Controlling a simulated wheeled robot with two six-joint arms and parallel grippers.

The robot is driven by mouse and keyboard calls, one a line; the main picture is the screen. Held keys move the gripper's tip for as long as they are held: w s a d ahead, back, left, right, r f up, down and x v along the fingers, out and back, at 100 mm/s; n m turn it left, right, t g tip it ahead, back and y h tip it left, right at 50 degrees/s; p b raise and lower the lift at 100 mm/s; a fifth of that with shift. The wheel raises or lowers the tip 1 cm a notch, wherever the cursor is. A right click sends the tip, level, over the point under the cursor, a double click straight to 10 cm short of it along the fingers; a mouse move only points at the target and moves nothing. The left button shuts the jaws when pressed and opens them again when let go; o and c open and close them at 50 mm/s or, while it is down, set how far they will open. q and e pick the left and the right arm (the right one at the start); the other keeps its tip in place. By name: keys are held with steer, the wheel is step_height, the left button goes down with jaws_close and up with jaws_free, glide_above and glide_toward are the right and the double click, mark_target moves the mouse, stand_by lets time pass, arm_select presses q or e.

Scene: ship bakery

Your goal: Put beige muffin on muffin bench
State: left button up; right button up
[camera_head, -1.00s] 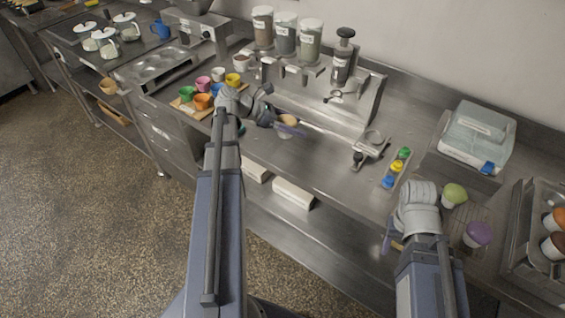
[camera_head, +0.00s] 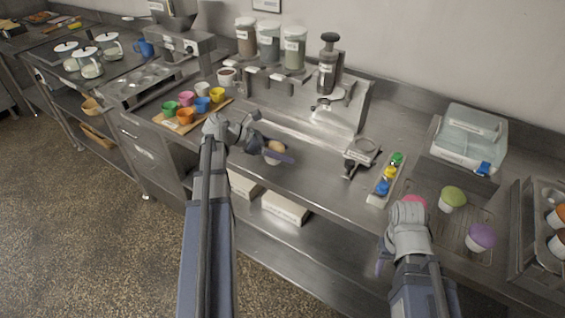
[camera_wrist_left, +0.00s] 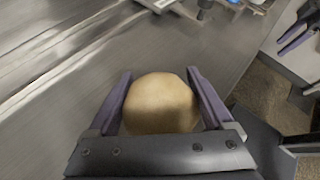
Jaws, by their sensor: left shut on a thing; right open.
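The beige muffin (camera_head: 275,147) is held in my left gripper (camera_head: 273,154), above the steel counter near its front edge. In the left wrist view the muffin's round tan top (camera_wrist_left: 160,103) sits between the two purple fingers, which close on its sides. My right gripper (camera_head: 384,262) is open at the front edge of the counter, partly hidden by its own wrist. Behind it, a wire rack (camera_head: 470,213) holds a green-topped muffin (camera_head: 452,198), a purple-topped muffin (camera_head: 480,237) and a pink-topped one (camera_head: 414,202) partly covered by my right wrist. I cannot tell which surface is the muffin bench.
A narrow tray with green, yellow and blue items (camera_head: 377,198) and a portafilter (camera_head: 361,154) lie between the grippers. The coffee machine (camera_head: 325,115) stands behind. Coloured cups sit on a wooden board (camera_head: 172,124) at left. A muffin tin (camera_head: 520,270) is at far right.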

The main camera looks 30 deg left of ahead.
mark_target(282, 167)
arm_select(q)
steer(key=shift+f+b, duration=1.5)
steer(key=shift+f, duration=0.25)
steer(key=shift+f, duration=0.1)
steer(key=o, duration=0.7)
steer(key=shift+o, duration=0.2)
steer(key=shift+r, duration=0.3)
steer(key=p+v, duration=0.6)
steer(key=v, duration=0.4)
steer(key=shift+s+a+r, duration=0.1)
steer(key=shift+a+r, duration=0.05)
steer(key=shift+a, duration=0.05)
steer(key=shift+s+a+r, duration=0.2)
steer(key=shift+s+a, duration=0.25)
steer(key=shift+a, duration=0.05)
